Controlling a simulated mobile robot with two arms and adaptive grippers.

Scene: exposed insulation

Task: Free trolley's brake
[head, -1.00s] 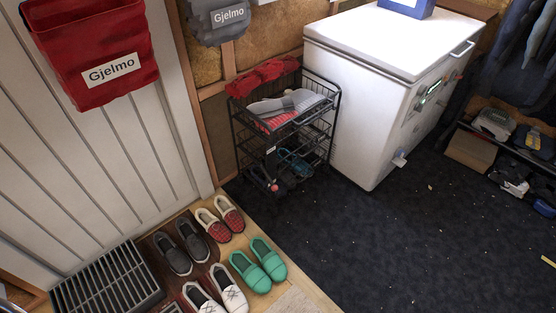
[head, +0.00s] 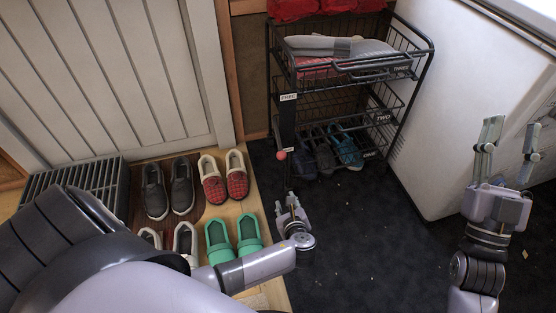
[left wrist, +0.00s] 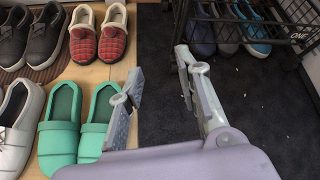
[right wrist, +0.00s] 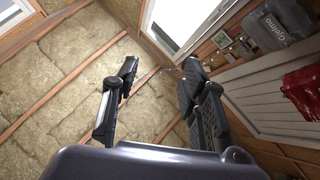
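The trolley is a black wire rack (head: 432,55) with shelf tags ONE, TWO and THREE. A dark upright strip on its left front post has a white FREE label (head: 288,97) at its top. A small red ball knob (head: 282,155) sits near the strip's lower end. My left gripper (head: 290,201) is open and empty, low in front of the trolley, below and apart from the knob.
Shoes and green slippers (head: 220,240) stand on the wooden floor at left, beside a dark grate (head: 105,178). The white freezer (head: 440,140) stands close to the trolley's right. Shoes and cloth fill the trolley's shelves.

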